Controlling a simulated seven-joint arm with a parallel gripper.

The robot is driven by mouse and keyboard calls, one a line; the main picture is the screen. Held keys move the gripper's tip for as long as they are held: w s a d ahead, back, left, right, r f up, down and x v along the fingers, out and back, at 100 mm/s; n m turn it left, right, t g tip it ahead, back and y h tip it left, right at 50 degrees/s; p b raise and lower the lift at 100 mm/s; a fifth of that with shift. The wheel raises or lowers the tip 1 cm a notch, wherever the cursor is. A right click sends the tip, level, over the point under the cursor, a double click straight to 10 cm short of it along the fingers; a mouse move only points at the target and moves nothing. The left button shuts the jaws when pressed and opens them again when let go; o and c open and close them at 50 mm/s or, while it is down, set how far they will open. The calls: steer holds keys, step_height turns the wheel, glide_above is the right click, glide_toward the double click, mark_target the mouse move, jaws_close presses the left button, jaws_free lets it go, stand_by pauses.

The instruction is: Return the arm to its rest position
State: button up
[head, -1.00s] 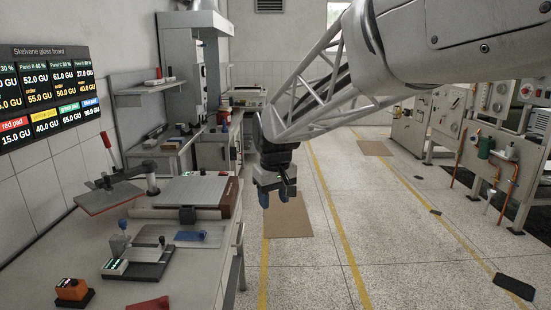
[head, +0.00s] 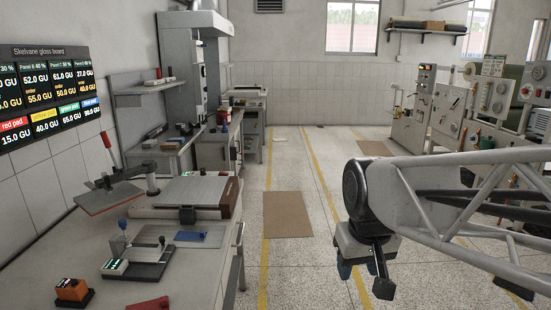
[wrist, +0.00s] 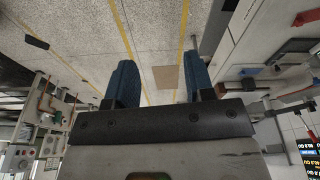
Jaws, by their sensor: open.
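My gripper (head: 363,272) is at the right of the head view, over the open floor and well clear of the workbench (head: 200,268). In the wrist view my gripper (wrist: 162,85) shows two blue fingers spread apart. Nothing is between them except the floor behind. The arm reaches in from the right edge of the head view. Part of the gripper is hidden behind its own wrist in the head view.
The bench at left holds a grey plate device (head: 193,191), a blue pad (head: 190,236), a red pad (head: 149,303) and an orange device (head: 73,291). A gloss board (head: 50,95) hangs on the wall. Machines (head: 440,105) stand at right.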

steer(key=s+d+f+m, duration=0.1)
steer(key=s+d+f, duration=0.2)
steer(key=s, duration=0.6)
steer(key=shift+s+d+f+m, duration=0.2)
steer(key=shift+s+f+m, duration=0.2)
steer(key=shift+f, duration=0.15)
